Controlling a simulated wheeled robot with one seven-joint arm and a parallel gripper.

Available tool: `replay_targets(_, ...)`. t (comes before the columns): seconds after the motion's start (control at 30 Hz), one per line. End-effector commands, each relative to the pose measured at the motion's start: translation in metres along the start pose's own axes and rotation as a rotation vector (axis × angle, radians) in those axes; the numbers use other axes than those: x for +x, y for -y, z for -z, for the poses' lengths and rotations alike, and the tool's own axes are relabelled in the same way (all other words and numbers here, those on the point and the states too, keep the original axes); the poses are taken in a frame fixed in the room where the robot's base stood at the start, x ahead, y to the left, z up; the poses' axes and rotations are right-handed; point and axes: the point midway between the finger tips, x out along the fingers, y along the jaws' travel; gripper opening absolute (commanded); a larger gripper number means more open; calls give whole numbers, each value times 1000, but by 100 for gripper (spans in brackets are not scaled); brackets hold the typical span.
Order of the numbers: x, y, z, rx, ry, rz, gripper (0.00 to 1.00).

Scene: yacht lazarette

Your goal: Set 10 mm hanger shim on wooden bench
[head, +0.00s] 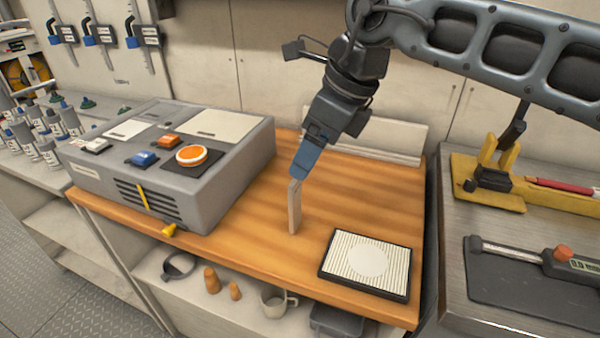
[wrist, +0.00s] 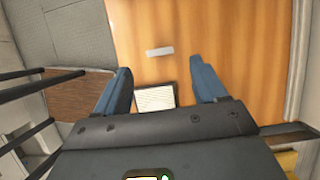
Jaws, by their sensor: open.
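The shim (head: 294,208) is a thin, pale beige bar. It appears to stand upright on the wooden bench (head: 235,225), left of the ribbed pad. In the wrist view it shows as a small pale rectangle (wrist: 160,51) against the wood, just beyond the fingertips, with wood visible on both sides. My gripper (head: 297,174) points down above the shim, its blue fingers close to the shim's top in the head view. In the wrist view my gripper (wrist: 160,65) has its two blue fingers wide apart with nothing clamped between them.
A grey control box (head: 235,148) with orange and blue buttons fills the bench's left part. A black-framed ribbed pad (head: 340,280) with a pale disc lies front right. A metal worktop (head: 470,312) with tools adjoins on the right. Cups and small items sit on the shelf below.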

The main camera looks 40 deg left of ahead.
Motion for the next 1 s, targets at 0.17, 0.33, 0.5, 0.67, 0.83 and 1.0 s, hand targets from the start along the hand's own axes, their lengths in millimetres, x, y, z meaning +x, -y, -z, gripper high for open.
replay_targets(0.17, -24, 0, 1, 0, -1, 1, 71)
replay_targets(0.33, -32, 0, 0, 0, 0, 0, 71)
replay_targets(0.5, -33, 0, 0, 0, 0, 0, 71)
replay_targets(0.67, -24, -10, -5, 7, 35, -33, 71)
replay_targets(0.83, 6, -56, -33, 51, 225, -191, 71)
replay_targets(1.0, 19, -116, -69, 144, 496, -409, 71)
